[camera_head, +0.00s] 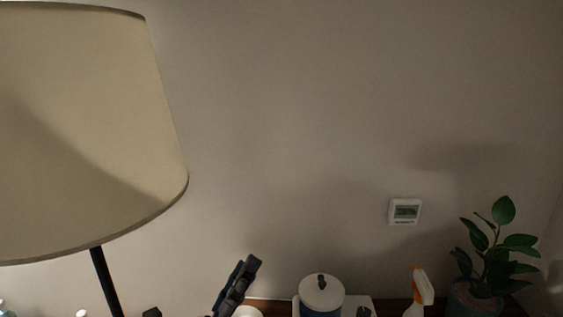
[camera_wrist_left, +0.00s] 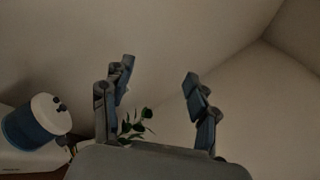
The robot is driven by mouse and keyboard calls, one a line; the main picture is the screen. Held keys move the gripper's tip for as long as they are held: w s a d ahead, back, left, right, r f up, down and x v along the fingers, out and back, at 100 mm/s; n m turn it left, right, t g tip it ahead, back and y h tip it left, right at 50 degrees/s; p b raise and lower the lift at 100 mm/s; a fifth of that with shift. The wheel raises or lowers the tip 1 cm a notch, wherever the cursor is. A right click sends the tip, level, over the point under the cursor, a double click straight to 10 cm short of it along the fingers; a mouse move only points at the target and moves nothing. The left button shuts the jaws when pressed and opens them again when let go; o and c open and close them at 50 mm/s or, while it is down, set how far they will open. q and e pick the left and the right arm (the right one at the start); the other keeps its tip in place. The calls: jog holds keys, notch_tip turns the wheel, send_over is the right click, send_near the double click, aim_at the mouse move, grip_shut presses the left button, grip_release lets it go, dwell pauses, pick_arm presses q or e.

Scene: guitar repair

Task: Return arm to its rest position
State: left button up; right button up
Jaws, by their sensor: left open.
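My left gripper (camera_head: 238,284) shows at the bottom of the head view, dark and tilted up in front of the wall. In the left wrist view its two fingers (camera_wrist_left: 158,74) stand wide apart with nothing between their tips. The gripper is open and empty. The rest of the left arm is below the head view's edge. My right gripper is in neither view.
A large lamp (camera_head: 85,130) fills the left. A lidded blue-and-white canister (camera_head: 321,295), a spray bottle (camera_head: 420,290) and a potted plant (camera_head: 495,255) stand along the bottom right. A small thermostat (camera_head: 405,211) hangs on the otherwise bare wall (camera_head: 300,120).

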pick_arm(q)
jog(key=s+a+f+n+g+y, duration=0.1)
jog(key=a+f+n+g+y, duration=0.2)
jog(key=a+f+n+y, duration=0.6)
jog(key=s+a+f+n+g+y, duration=0.25)
jog(key=a+f+n+y, duration=0.2)
jog(key=f+n, duration=0.7)
jog(key=s+f+n+g+h, duration=0.2)
jog(key=s+f+n+g, duration=0.85)
jog(key=s, duration=0.75)
notch_tip(320, 180, down, 28)
jog(key=s+m+g, duration=0.2)
jog(key=s+a+f, duration=0.2)
jog(key=s+f, duration=0.6)
jog(key=s+a+f+g, duration=0.1)
jog(key=s+f, duration=0.8)
jog(key=shift+a, duration=0.35)
